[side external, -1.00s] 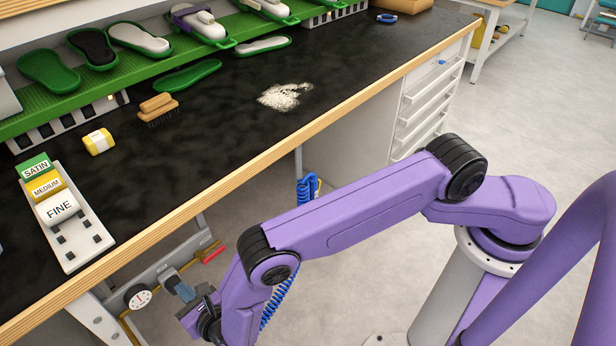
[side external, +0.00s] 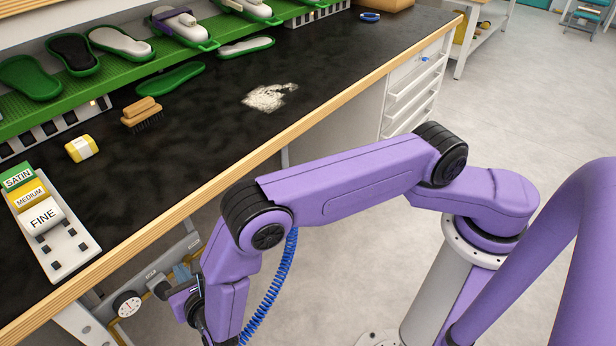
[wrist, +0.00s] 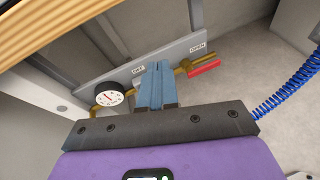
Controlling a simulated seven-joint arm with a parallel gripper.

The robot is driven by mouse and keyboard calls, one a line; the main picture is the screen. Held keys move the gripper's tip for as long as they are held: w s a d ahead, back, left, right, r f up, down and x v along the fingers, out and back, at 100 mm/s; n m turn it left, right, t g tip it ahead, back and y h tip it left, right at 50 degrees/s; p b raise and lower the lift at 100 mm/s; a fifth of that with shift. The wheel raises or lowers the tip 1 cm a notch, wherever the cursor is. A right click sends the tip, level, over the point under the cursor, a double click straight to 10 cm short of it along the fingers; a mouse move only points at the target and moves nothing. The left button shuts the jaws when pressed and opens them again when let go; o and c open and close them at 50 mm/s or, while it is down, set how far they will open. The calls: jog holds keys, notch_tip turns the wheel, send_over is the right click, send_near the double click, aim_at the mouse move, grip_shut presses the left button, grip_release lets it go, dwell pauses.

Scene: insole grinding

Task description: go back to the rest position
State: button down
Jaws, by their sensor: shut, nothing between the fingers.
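My gripper shows in the wrist view (wrist: 155,88), its blue-grey fingers together and empty. It is in front of the panel under the bench, between a round dial gauge (wrist: 108,94) and a red-handled valve (wrist: 204,68). In the side view my gripper (side external: 182,272) is low beside the front edge of the bench, partly hidden by my wrist. No held object shows.
The black bench top (side external: 200,125) has a wooden front edge (side external: 255,145). A blue coiled hose (side external: 275,285) hangs by my arm.

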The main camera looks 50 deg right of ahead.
jog(key=s+d+r+m+g+h, duration=0.25)
jog(key=d+r+m+g, duration=0.2)
jog(key=d+r, duration=0.4)
jog(key=s+d+r+m+g+h, duration=0.1)
jog(key=s+d+r+m+g, duration=0.25)
jog(key=d+r+m, duration=0.4)
jog(key=s+d+r+m+g+y, duration=0.3)
jog(key=s+d, duration=0.5)
jog(key=s, duration=0.3)
jog(key=s+d+r+m+g+y, duration=0.2)
jog(key=s+d+r+m+y, duration=0.2)
jog(key=s+d, duration=0.4)
jog(key=s+r, duration=0.1)
jog(key=s, duration=0.2)
jog(key=shift+s+d+m+g, duration=0.15)
jog(key=shift+s+m+g, duration=0.15)
jog(key=shift+g, duration=0.1)
